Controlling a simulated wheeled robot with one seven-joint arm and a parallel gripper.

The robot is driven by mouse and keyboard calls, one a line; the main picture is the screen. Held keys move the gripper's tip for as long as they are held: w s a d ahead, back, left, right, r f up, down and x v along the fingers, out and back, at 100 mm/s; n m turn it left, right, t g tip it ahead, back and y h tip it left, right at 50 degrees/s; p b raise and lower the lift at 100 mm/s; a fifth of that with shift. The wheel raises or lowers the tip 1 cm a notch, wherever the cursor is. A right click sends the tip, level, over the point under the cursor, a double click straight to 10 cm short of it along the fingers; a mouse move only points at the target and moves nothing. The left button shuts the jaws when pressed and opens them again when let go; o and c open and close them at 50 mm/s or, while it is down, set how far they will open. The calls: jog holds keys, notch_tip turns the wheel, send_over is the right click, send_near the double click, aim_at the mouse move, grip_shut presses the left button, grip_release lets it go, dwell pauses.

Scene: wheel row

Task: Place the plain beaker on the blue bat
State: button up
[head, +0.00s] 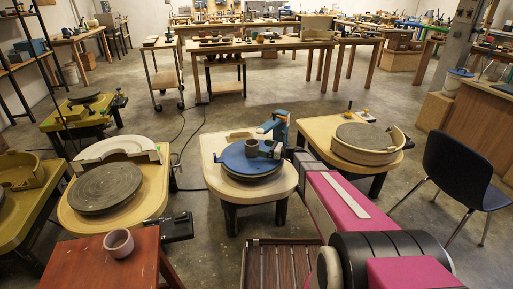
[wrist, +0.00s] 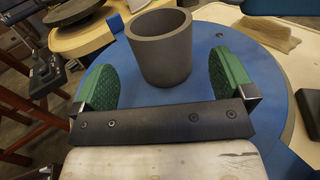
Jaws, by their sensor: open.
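A plain dark grey beaker (head: 252,147) stands upright on the blue bat (head: 232,165), which lies on the middle wheel. In the wrist view the beaker (wrist: 160,50) is upright on the blue bat (wrist: 262,105). My gripper (wrist: 162,68) is open, with its green-padded fingers on either side of the beaker. In the head view my gripper (head: 266,148) is at the beaker's right, partly hidden by my arm.
A pinkish-grey cup (head: 118,244) stands on a red-brown stool (head: 105,268) at front left. Wheels with grey heads stand to the left (head: 104,188) and right (head: 365,143). A dark chair (head: 458,170) is at the right. Open floor lies behind the wheels.

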jog(key=v, duration=0.4)
jog(key=shift+s+d, duration=0.1)
jog(key=shift+d, duration=0.05)
jog(key=shift+s+d, duration=0.1)
jog(key=shift+s, duration=0.1)
jog(key=s+n+g+h, duration=0.1)
jog(key=s+n, duration=0.1)
jog(key=s+n+g+h, duration=0.1)
jog(key=s, duration=0.2)
jog(key=s+f+n+g+h, duration=0.1)
jog(key=s+n, duration=0.1)
jog(key=s, duration=0.1)
jog(key=shift+a+n, duration=0.3)
jog(key=shift+a, duration=0.1)
jog(key=s+d+n+g+h, duration=0.1)
jog(key=s+d+n+h, duration=0.3)
jog(key=s, duration=0.3)
jog(key=s+d+n+g+h, duration=0.1)
jog(key=s+d+n+h, duration=0.3)
jog(key=s+n, duration=0.3)
jog(key=s+d+r+n+g+h, duration=0.1)
jog(key=s+d+n+h, duration=0.3)
jog(key=s+n+h, duration=0.1)
jog(key=s+h, duration=0.1)
jog(key=s, duration=0.1)
jog(key=shift+s+d, duration=0.25)
jog(key=shift+d, duration=0.15)
